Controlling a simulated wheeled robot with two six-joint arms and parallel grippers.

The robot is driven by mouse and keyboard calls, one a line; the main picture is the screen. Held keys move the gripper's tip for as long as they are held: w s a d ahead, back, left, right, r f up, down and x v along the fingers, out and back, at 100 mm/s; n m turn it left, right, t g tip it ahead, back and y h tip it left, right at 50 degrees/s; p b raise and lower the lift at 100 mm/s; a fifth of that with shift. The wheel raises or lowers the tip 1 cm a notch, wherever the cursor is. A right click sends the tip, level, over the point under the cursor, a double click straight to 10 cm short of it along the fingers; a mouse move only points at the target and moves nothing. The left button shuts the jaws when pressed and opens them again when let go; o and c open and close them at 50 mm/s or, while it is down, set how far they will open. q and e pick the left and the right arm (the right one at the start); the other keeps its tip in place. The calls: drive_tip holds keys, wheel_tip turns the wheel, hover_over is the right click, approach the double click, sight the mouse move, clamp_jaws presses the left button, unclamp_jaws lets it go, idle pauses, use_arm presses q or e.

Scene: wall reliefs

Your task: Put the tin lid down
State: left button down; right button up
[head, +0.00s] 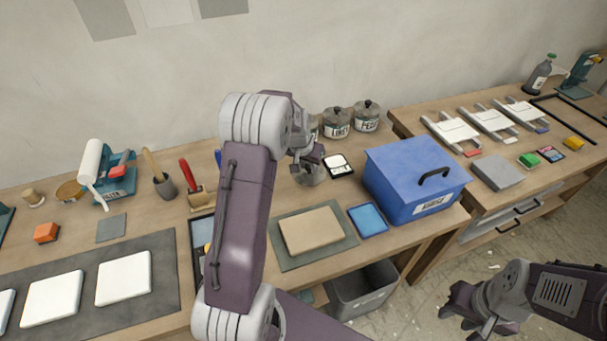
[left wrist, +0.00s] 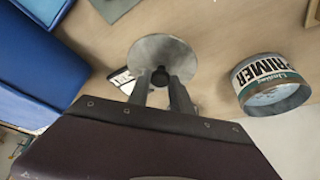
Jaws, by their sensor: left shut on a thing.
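The tin lid (head: 313,177) is a grey round disc. In the left wrist view, the lid (left wrist: 162,57) shows as a full disc with its dark knob between the fingertips. It partly covers a black and white card there. A tin labelled PRIMER (left wrist: 272,84) stands apart from the lid, to its right in that view. My right gripper (head: 465,310) is at lower right, away from the bench; its opening is unclear.
A blue box (head: 415,175) with a black handle stands right of the lid. The black and white card (head: 338,165) lies close to the lid. Two lidded tins (head: 337,122) (head: 367,115) stand behind. A blue tablet-like pad (head: 367,219) and a tan block (head: 311,231) lie in front.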

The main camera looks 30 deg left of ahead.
sight(303, 172)
use_arm(q)
drive_tip(key=shift+a+f, duration=0.6)
drive_tip(key=shift+a, duration=0.35)
drive_tip(key=shift+f, duration=2.1)
drive_tip(key=c, duration=1.1)
unclamp_jaws()
drive_tip(key=shift+c, duration=0.2)
drive_tip(key=shift+s+r, duration=0.1)
drive_tip(key=shift+r, duration=0.45)
drive_tip(key=v, duration=1.1)
drive_tip(key=s+d+f+g, duration=0.1)
drive_tip(key=s+d+f, duration=0.1)
drive_tip(key=s+d, duration=0.5)
drive_tip(key=s+d+f+g, duration=0.2)
drive_tip(key=s+d, duration=0.6)
drive_tip(key=s, duration=0.5)
drive_tip(key=shift+s+f+m+h, duration=0.2)
drive_tip(key=shift+f+m+h, duration=0.1)
drive_tip(key=shift+f, duration=0.25)
